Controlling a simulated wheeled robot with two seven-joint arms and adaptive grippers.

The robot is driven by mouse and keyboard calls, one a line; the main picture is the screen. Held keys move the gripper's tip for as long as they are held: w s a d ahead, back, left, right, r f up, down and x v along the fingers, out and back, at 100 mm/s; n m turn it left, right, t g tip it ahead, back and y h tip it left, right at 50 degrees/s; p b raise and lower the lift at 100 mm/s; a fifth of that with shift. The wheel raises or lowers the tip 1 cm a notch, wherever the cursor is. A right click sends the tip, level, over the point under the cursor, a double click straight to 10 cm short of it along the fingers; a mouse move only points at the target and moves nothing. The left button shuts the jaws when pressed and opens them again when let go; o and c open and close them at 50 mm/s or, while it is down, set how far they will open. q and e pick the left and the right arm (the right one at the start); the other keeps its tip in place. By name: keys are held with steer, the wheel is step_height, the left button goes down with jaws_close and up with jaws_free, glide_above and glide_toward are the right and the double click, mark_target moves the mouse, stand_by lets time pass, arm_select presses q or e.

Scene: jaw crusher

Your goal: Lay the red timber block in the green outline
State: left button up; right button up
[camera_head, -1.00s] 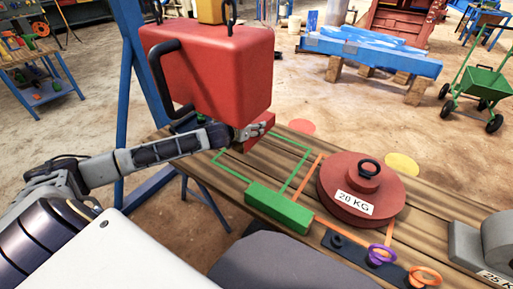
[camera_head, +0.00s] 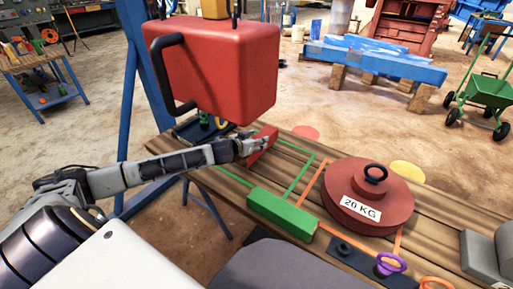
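The red timber block (camera_head: 266,138) is at the far left part of the green outline (camera_head: 299,177) on the wooden bench. My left gripper (camera_head: 253,148) reaches in from the left and is shut on the block, its fingers covering part of the near face. The block lies aslant and low over the boards; I cannot tell whether it touches them. Block and gripper hide part of the outline's left side. My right gripper is not in view.
A green block (camera_head: 281,209) sits at the outline's near end. A red 20 KG weight (camera_head: 345,187) stands to the right. A big red case-like body (camera_head: 225,75) hangs close above and behind my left gripper. Purple (camera_head: 388,263) and orange rings lie near the front.

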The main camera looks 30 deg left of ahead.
arm_select(q)
steer(key=shift+f, duration=0.3)
steer(key=shift+f+b, duration=0.55)
steer(key=shift+f, duration=0.85)
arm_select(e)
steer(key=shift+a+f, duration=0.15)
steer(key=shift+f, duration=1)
arm_select(q)
steer(key=shift+f, duration=0.1)
steer(key=o, duration=1.4)
steer(key=shift+c, duration=0.2)
steer(key=shift+s, duration=0.15)
